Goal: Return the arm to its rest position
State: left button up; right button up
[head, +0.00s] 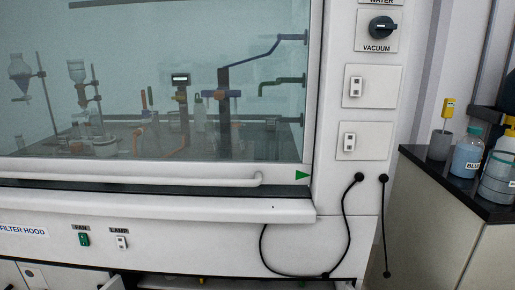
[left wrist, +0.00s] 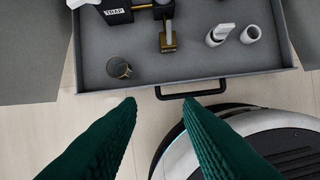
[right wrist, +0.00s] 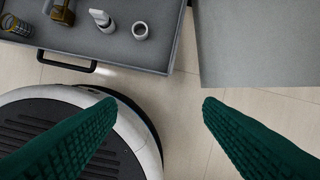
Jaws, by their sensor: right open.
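My left gripper (left wrist: 158,105) is open and empty in the left wrist view, its two green ribbed fingers apart above the floor in front of an open drawer. My right gripper (right wrist: 157,102) is open and empty in the right wrist view, its fingers apart over my base and bare floor. Neither gripper shows in the head view. No object lies between either pair of fingers.
The open drawer (left wrist: 200,80) with a black handle (left wrist: 190,92) holds a TRAP-labelled item (left wrist: 117,14), a glass (left wrist: 119,68) and white pieces. The fumehood sash (head: 150,178) is down over glassware. A side counter (head: 455,180) holds bottles. Floor (right wrist: 270,105) is clear at right.

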pick_arm(q)
jog(key=s+a+r, duration=0.2)
jog(key=s+r, duration=0.2)
jog(key=s+a+f+g+p, duration=0.1)
jog(key=s+f+p, duration=0.2)
jog(key=s+p, duration=0.6)
jog(key=s+a+f+g+p, duration=0.1)
jog(key=s+a+f+p, duration=0.1)
jog(key=s+p, duration=0.6)
jog(key=shift+s+a+f+m+p, duration=0.2)
jog(key=shift+s+f+m+p, duration=0.15)
jog(key=shift+s+f, duration=0.3)
pick_arm(e)
jog(key=s+d+f, duration=0.1)
jog(key=s+f, duration=0.1)
jog(key=s, duration=0.7)
jog(key=s+d+f+g, duration=0.1)
jog(key=s+d+f, duration=0.1)
jog(key=s, duration=0.7)
jog(key=shift+s+f+g, duration=0.3)
jog(key=shift+s+f, duration=0.1)
jog(key=shift+f, duration=0.35)
pick_arm(q)
jog(key=shift+r, duration=0.1)
pick_arm(e)
jog(key=shift+d, duration=0.1)
